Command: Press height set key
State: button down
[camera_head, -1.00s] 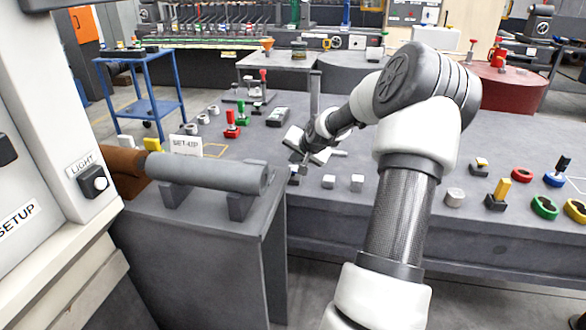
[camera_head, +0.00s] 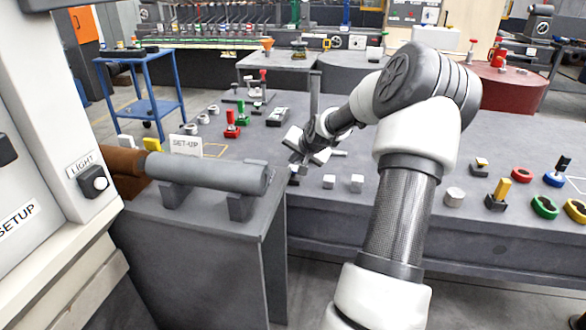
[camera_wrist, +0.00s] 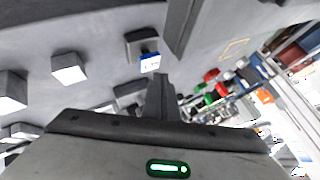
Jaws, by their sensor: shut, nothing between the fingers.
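My gripper (camera_head: 304,169) is low over the near edge of the grey table; its fingers are shut with nothing between them. In the wrist view the shut fingers (camera_wrist: 160,95) point up the picture. Just past the fingertips is a dark block (camera_wrist: 141,43) with a small blue and white face (camera_wrist: 150,62). I cannot read the face or tell whether it is the height set key. The tips appear close to it, but contact cannot be told. In the head view my wrist and fingers hide most of this spot. A dark upright column (camera_head: 315,92) stands behind my gripper.
Light cubes (camera_head: 357,182) stand right of my gripper on the table (camera_head: 420,235). Red (camera_head: 231,130) and green levers (camera_head: 243,118) stand behind.

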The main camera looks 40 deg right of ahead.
aim_at(295, 170)
jog(key=shift+f, duration=0.15)
jog(key=shift+f, duration=0.25)
jog(key=shift+f+b, duration=0.5)
jog(key=shift+f, duration=0.1)
dwell(0.8)
jog(key=shift+r+p, duration=0.75)
jog(key=shift+r, duration=0.25)
jog(key=shift+r+p, duration=1.75)
jog(key=shift+r, duration=0.8)
